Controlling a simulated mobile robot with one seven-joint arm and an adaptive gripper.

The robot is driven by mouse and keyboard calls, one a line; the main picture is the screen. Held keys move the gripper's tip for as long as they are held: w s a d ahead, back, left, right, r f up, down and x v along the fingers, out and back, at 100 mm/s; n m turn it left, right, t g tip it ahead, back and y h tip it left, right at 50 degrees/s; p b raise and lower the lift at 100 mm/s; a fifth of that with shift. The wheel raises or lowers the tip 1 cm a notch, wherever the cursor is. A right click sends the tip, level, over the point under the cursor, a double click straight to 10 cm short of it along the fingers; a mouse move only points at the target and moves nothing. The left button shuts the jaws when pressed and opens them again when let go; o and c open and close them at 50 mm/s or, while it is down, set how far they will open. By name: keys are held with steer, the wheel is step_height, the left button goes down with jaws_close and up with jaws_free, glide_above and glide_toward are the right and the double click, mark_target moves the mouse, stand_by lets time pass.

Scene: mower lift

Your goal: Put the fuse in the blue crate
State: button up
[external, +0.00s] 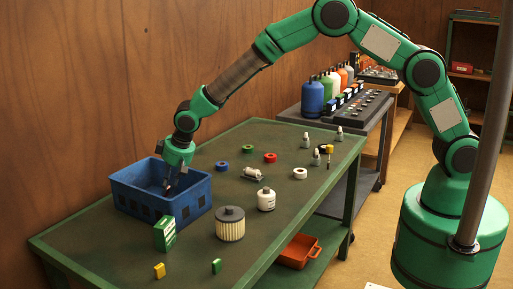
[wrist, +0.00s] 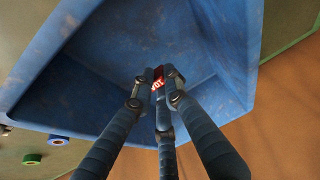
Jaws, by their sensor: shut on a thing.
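The blue crate (external: 188,208) stands at the left end of the green table, against the wooden wall side. My gripper (external: 171,186) points down into the crate's open top. In the wrist view the gripper (wrist: 161,84) is shut on a small red fuse (wrist: 158,83) with white marking. The fuse is held at the fingertips, with the inside of the blue crate (wrist: 110,50) behind it. I cannot tell if it touches the floor of the crate.
A green-and-white box (external: 164,234) stands just in front of the crate. A filter (external: 230,225), a white bottle (external: 266,200), a yellow fuse-like piece (external: 159,271) and a green one (external: 216,266) stand on the table. Tape rolls lie farther back.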

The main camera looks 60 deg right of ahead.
steer(key=shift+f, duration=0.45)
steer(key=shift+f+b, duration=0.5)
steer(key=shift+f, duration=1.35)
steer(key=shift+f, duration=0.2)
steer(key=o, duration=0.7)
steer(key=shift+o, duration=0.2)
steer(key=shift+r, duration=0.15)
steer(key=shift+s+r, duration=0.1)
steer(key=shift+r, duration=0.35)
steer(key=p+v, duration=0.2)
steer(key=v, duration=0.9)
